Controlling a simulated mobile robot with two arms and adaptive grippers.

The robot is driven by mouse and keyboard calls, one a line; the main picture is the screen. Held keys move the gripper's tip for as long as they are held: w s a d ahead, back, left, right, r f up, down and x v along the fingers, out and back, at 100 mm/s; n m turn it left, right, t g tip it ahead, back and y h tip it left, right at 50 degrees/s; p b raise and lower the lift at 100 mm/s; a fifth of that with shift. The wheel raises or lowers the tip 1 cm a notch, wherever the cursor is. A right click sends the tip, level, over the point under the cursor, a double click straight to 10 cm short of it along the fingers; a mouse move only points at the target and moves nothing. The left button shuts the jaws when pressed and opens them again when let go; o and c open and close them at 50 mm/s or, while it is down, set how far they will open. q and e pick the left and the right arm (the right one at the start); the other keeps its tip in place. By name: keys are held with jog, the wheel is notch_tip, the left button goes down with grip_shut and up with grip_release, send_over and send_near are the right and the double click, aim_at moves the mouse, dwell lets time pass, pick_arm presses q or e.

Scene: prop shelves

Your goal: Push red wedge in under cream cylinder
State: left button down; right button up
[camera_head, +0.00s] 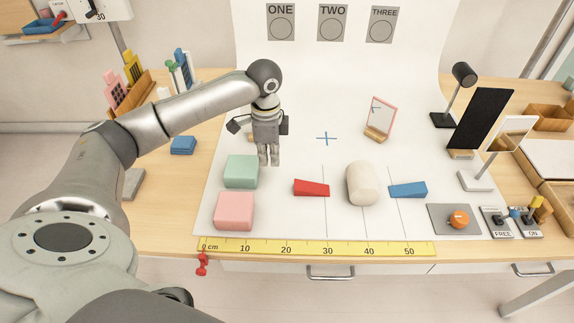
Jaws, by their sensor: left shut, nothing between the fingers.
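The red wedge (311,189) lies on the white sheet, left of the cream cylinder (361,184), with a gap between them. The cream cylinder lies on its side, its length running front to back. A blue wedge (408,190) lies close at its right side; whether they touch is unclear. My left gripper (270,163) points down with its fingers together and empty. In the picture it is left of and above the red wedge, just beyond the green block. Its height over the sheet is hard to tell. My right gripper is not in view.
A green block (240,171) and a pink block (234,211) stand left of the red wedge. A yellow ruler (318,248) runs along the front edge. A pink-framed panel (380,117) stands behind the cylinder. A grey plate with an orange knob (459,219) is at front right.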

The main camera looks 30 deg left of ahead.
pick_arm(q)
send_near(283, 190)
jog(key=s+a+f, duration=0.2)
jog(key=a+f, duration=0.1)
jog(key=shift+s+a, duration=0.15)
jog(key=shift+s, duration=0.15)
jog(key=f, duration=0.3)
jog(key=shift+w+f+p, duration=0.25)
jog(key=shift+f+p, duration=0.15)
jog(key=w+d, duration=0.1)
jog(key=d+p, duration=0.1)
jog(key=d, duration=0.1)
jog(key=shift+w+r, duration=0.2)
jog(key=shift+w, duration=0.15)
jog(key=shift+w+d, duration=0.2)
jog(key=shift+f, duration=0.1)
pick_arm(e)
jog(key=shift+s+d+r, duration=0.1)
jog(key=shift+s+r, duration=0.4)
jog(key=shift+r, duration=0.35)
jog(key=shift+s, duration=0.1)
